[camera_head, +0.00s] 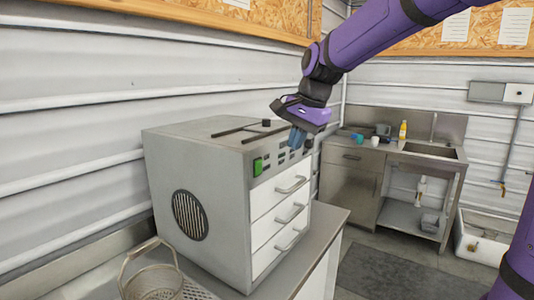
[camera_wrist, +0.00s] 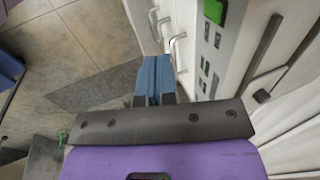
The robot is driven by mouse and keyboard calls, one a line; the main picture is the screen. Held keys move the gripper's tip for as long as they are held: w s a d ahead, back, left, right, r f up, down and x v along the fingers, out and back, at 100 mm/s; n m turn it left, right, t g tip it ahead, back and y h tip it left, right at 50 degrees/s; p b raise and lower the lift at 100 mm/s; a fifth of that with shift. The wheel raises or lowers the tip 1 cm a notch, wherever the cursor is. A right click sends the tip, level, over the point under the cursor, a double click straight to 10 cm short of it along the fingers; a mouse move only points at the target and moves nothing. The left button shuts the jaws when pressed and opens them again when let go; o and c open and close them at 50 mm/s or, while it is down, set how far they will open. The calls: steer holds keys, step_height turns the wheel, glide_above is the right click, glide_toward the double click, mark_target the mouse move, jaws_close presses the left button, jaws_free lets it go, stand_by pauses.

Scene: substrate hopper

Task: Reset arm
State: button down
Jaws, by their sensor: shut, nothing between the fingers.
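My purple arm reaches in from the top right in the head view. My gripper (camera_head: 297,138) has blue fingers pointing down, close to the upper front edge of a grey metal machine (camera_head: 195,150). In the wrist view my gripper (camera_wrist: 154,68) shows its two blue fingers side by side, shut with nothing between them. In the wrist view the green button (camera_wrist: 213,11) and switches lie to the right of the fingers. I cannot tell whether the fingers touch the panel.
The machine stands on a grey counter (camera_head: 318,233) with a wire basket (camera_head: 150,285) at front left. A steel sink unit (camera_head: 390,180) with cups and a yellow bottle (camera_head: 403,131) stands at the back right. A dark mat (camera_head: 385,275) lies on open floor.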

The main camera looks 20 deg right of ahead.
steer(key=s+d+f+n+t+h, duration=0.1)
steer(key=s+n, duration=0.4)
steer(key=s, duration=0.8)
steer(key=s+d+f+n+t+h, duration=0.1)
steer(key=s+n, duration=0.4)
steer(key=s, duration=0.7)
steer(key=shift+s+d+f+n, duration=0.4)
steer(key=shift+d+f, duration=0.05)
steer(key=shift+f, duration=0.5)
